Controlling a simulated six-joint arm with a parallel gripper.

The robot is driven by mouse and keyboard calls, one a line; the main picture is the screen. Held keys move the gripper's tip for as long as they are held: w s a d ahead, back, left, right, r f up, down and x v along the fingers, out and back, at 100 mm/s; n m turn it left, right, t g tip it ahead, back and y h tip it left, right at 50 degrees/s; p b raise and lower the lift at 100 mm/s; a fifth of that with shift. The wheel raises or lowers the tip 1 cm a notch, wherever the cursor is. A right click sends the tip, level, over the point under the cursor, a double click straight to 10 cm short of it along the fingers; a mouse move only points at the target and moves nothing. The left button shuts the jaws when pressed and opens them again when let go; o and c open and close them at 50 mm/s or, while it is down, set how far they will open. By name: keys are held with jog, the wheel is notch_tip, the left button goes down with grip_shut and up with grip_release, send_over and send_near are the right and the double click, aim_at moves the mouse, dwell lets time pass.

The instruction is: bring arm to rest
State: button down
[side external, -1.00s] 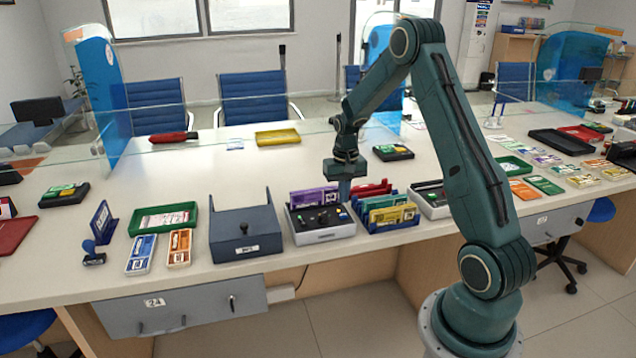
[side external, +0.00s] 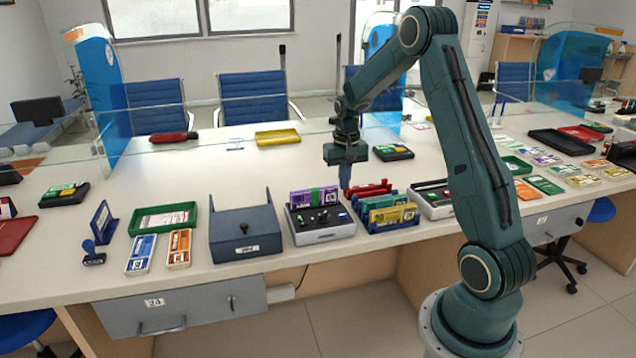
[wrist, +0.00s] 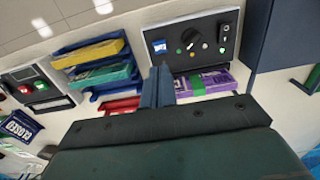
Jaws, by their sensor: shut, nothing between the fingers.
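My gripper (side external: 346,183) points down above the counter (side external: 240,172). It is shut, with nothing between its fingers. In the side view its tips hang behind the gap between the grey control box and the blue rack. In the wrist view my gripper (wrist: 158,85) shows its fingers together, beside the purple banknote bundle.
The grey control box (side external: 322,232) has a purple bundle (side external: 314,196) at its back. The blue rack (side external: 392,222) holds yellow, green and red pieces. A dark blue box (side external: 245,228) and a green tray (side external: 165,228) stand left. The counter behind is mostly clear.

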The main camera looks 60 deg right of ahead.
jog(key=s+a+r+n+t, duration=0.2)
jog(key=s+a+r+n, duration=0.2)
jog(key=a+r, duration=1.15)
jog(key=s+a+r+n+t, duration=0.3)
jog(key=s+a+n, duration=0.2)
jog(key=s+a, duration=0.8)
jog(key=s, duration=0.2)
jog(key=shift+s+t, duration=0.3)
jog(key=shift+s, duration=0.1)
dwell(0.9)
